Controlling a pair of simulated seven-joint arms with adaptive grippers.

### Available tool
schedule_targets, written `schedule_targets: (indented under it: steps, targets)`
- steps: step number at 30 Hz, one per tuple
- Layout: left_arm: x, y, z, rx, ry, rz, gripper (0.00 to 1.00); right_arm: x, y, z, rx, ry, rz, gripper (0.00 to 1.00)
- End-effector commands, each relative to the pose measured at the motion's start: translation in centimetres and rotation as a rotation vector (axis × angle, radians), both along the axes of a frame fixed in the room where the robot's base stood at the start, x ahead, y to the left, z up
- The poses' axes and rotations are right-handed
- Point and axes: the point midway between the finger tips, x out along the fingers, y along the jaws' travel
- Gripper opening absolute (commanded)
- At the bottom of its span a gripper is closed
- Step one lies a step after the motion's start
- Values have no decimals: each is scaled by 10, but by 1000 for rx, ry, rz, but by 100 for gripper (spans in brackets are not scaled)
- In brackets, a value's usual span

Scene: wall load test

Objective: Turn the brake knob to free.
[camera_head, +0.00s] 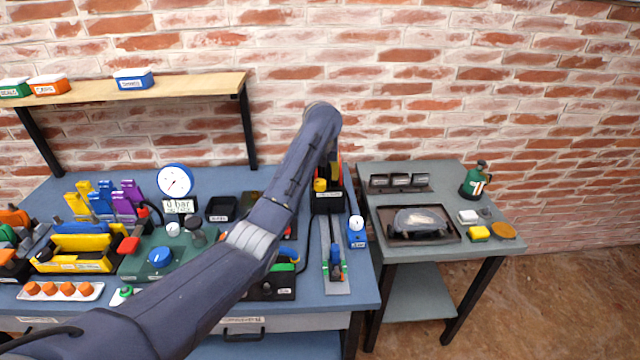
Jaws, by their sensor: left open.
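My left arm reaches in from the lower left, rises over the bench and bends downward at its far end. My left gripper (329,160) points down behind that bend, largely hidden by the arm; it is open, close to a black block with a yellow part (320,186). No knob is legibly marked as the brake. A small blue box (357,238) with a white knob (356,222) stands at the bench's right edge. A blue knob (160,257) sits on a green unit (190,255) at the left. My right gripper is out of view.
A grey rail (325,235) with a blue and green slider (335,268) runs beside the blue box. A round gauge (175,181), colored tools and a yellow bin (75,262) crowd the bench's left. A side table (400,170) stands right, beyond a narrow gap.

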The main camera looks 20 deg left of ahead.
Motion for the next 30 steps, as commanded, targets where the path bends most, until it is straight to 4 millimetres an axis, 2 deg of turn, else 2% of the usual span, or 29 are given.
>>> schedule_targets:
  steps: [6, 15, 30]
  targets:
    - [11, 5, -30, 1, 1, 3, 59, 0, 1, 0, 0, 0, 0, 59]
    - [22, 8, -55, 1, 0, 2, 59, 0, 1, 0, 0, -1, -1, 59]
    - [24, 9, -61, 1, -1, 0, 61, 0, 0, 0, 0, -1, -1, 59]
